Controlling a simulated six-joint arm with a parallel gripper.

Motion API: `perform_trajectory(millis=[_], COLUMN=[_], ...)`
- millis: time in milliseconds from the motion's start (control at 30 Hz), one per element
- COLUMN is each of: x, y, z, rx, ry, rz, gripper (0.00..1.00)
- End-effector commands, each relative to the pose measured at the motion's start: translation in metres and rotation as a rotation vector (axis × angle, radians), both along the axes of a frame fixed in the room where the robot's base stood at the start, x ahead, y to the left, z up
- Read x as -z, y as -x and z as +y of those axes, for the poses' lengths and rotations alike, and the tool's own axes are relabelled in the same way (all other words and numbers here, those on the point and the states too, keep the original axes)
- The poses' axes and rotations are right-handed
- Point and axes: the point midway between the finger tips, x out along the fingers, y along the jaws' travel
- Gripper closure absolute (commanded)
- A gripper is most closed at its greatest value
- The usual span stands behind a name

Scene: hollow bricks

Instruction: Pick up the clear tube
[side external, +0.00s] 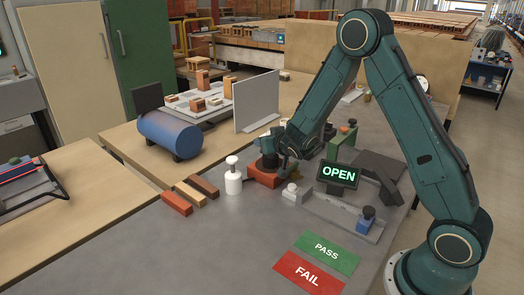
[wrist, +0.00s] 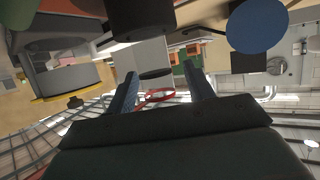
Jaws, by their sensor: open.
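My gripper (side external: 287,160) is low over the grey bench, beside a red-brown block (side external: 262,178) with a dark teal rounded part above it. In the wrist view my gripper (wrist: 164,76) shows two fingers spread apart, with no object clearly held between them. A thin red ring (wrist: 158,96) shows between the fingers in that view; I cannot tell what it belongs to. I cannot pick out the clear tube for sure in either view. The arm and gripper hide part of the bench around the block.
A small white item (side external: 291,192), an OPEN display (side external: 338,174) and a grey rail (side external: 340,217) are at right. PASS (side external: 327,252) and FAIL (side external: 308,273) mats lie in front.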

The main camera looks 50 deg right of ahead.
Motion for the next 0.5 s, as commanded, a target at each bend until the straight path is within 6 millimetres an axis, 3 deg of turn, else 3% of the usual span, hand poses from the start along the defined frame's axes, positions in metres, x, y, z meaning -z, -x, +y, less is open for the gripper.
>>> perform_trajectory(millis=[400, 433, 500], x=[-0.0001, -0.0002, -0.0002], y=[0.0002, 0.0003, 0.0002], z=[0.0001, 0.0003, 0.0002], rx=[0.0, 0.0, 0.0], ry=[0.0, 0.0, 0.0], rz=[0.0, 0.0, 0.0], gripper=[0.48, 0.5, 0.63])
